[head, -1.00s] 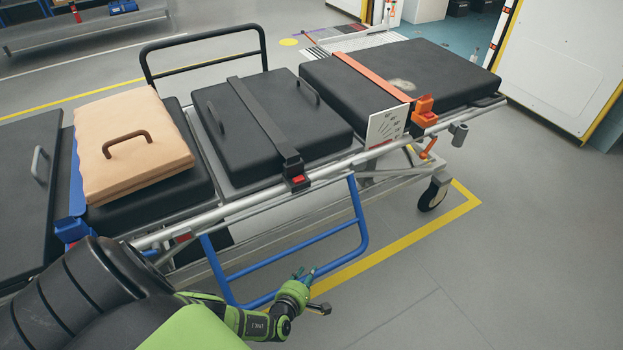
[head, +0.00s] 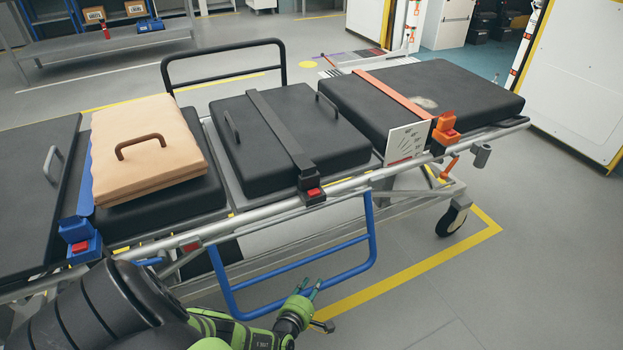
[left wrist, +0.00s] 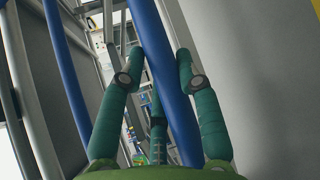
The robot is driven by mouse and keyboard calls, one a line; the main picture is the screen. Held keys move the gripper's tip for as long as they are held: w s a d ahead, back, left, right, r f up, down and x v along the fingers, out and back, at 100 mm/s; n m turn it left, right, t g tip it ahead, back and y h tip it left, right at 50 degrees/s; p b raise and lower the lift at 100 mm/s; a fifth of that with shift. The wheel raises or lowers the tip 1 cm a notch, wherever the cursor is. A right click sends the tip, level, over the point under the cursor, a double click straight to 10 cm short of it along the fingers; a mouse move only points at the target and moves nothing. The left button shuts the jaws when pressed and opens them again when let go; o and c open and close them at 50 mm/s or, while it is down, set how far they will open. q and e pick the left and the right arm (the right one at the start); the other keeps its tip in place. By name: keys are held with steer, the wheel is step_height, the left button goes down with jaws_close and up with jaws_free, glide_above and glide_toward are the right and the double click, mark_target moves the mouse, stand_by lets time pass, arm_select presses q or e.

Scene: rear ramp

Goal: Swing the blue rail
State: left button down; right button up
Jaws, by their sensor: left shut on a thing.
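The blue rail (head: 371,228) hangs down from the near side of the stretcher (head: 345,185) as an open tubular frame. Its lower bar slopes up to the right, below the stretcher's silver side tube. My left gripper (head: 310,287) is at this lower bar, with its green fingers by the tube. In the left wrist view the blue rail (left wrist: 164,72) runs between the fingers of my left gripper (left wrist: 158,70), which is shut on it. My right gripper is not in view.
A beige case (head: 143,148) with a brown handle lies on the stretcher's left pad. A black rail (head: 225,75) stands on the far side. A caster wheel (head: 452,219) is at the right end. Grey floor (head: 450,285) is clear at right.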

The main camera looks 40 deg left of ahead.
arm_select(q)
steer(key=shift+d+f, duration=0.1)
steer(key=c, duration=0.8)
jaws_free()
steer(key=shift+c, duration=0.2)
steer(key=v, duration=1.2)
